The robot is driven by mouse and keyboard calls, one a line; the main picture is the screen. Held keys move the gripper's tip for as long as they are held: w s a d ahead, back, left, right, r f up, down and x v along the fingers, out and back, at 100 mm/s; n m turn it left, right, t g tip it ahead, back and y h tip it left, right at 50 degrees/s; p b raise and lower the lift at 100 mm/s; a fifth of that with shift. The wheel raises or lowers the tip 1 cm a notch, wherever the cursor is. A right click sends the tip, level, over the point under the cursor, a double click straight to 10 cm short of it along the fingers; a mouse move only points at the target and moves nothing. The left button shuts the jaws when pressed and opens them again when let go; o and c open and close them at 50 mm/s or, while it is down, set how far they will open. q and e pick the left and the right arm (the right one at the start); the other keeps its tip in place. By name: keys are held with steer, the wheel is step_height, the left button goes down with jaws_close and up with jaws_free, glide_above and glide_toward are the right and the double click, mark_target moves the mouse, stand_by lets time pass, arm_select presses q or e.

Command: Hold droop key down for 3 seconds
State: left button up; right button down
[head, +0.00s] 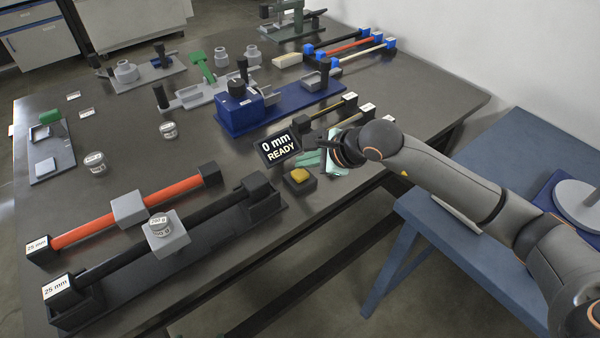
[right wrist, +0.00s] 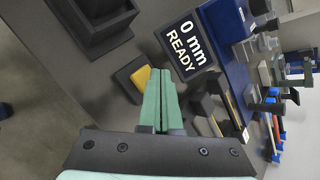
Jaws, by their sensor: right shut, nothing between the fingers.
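The droop key is a yellow button (head: 299,175) on a small dark block (head: 303,187) near the table's front edge. It also shows in the right wrist view (right wrist: 140,78), just left of my fingertips. Its readout (head: 278,148) stands behind it and reads "0 mm READY", also legible in the right wrist view (right wrist: 187,47). My right gripper (head: 308,158) is shut and empty, its green fingers (right wrist: 156,84) together beside the key. I cannot tell how high the tips are; the key's top looks uncovered. My left gripper is not in view.
A black cable sample (head: 120,262) rests on a long dark stand with a grey weighted block (head: 166,232) on it. A red sample (head: 85,224) lies behind it. A blue fixture (head: 240,115) stands beyond the readout. Short samples (head: 320,118) lie behind my right gripper.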

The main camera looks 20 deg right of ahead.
stand_by(1.0)
stand_by(0.7)
steer(key=shift+f+b, duration=0.45)
steer(key=shift+b, duration=0.15)
steer(key=shift+f+b, duration=0.6)
steer(key=shift+b, duration=0.05)
stand_by(0.5)
steer(key=shift+r, duration=0.15)
stand_by(3.6)
steer(key=shift+r+p, duration=0.5)
steer(key=shift+r, duration=0.35)
